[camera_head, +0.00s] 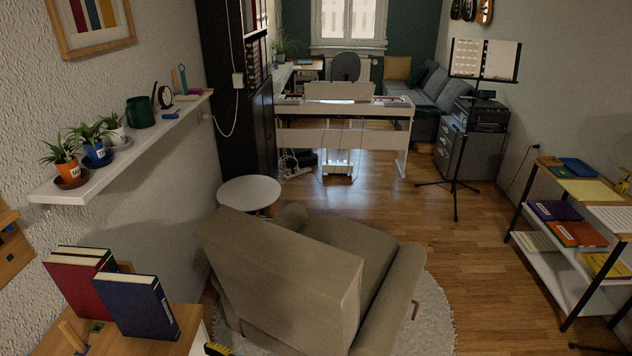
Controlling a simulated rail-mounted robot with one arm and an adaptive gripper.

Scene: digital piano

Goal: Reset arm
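Neither my gripper nor any part of my arm can be made out in the head view. The white digital piano (343,108) stands at the back middle of the room, with a music rest on top and cables hanging below it.
A beige armchair (284,278) on a round rug fills the near middle, beside a small round table (249,192). A wall shelf (62,190) holds potted plants. A shelf rack (575,275) stands right, a music stand (455,185) behind it. Wooden floor between them is clear.

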